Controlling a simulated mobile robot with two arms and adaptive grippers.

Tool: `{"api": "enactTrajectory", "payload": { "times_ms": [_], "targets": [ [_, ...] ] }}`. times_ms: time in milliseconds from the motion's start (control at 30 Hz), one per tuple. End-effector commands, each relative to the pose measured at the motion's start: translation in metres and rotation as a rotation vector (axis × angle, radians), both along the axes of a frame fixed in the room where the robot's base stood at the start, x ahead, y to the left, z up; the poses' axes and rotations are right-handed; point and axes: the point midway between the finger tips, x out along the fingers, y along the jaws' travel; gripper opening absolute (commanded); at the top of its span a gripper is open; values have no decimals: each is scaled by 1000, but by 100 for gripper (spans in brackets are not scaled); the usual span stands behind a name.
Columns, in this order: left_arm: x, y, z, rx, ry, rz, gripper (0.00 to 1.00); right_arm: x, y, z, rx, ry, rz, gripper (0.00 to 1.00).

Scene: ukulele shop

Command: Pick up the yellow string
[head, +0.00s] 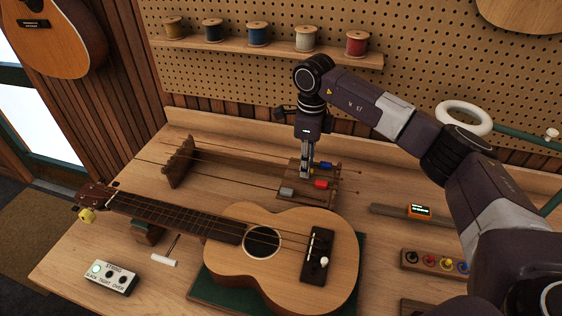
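Several strings run across the bench between a dark wooden comb (179,162) and a wooden block with coloured tags (325,197). I see a blue tag (322,166), a red tag (321,184) and a grey tag (287,191). No yellow tag shows, and the string colours are too fine to tell. My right gripper (306,175) points down at the back left part of the tag block and hides what is there. Its fingers look close together, but their gap and any hold are unclear. My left gripper is out of view.
A ukulele (290,268) lies on a green mat (207,288) in front of the strings. A small yellow piece (87,215) is at its headstock. A button box (111,278) stands front left, an orange display device (419,211) at right. Spools line a shelf behind.

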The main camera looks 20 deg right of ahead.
Motion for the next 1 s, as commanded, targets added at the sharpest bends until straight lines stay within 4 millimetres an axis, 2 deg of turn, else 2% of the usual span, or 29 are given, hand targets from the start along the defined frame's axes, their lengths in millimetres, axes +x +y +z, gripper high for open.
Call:
{"api": "enactTrajectory", "payload": {
  "times_ms": [267,467,800,1000],
  "targets": [
    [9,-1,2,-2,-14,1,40,0,0,-4,0,-1,1,22],
    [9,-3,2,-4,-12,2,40,0,0,-4,0,-1,1,1],
    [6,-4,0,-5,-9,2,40,0,0,-2,0,-1,1,0],
    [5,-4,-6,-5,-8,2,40,1,0,14,1,-4,1,0]
  ]
}}
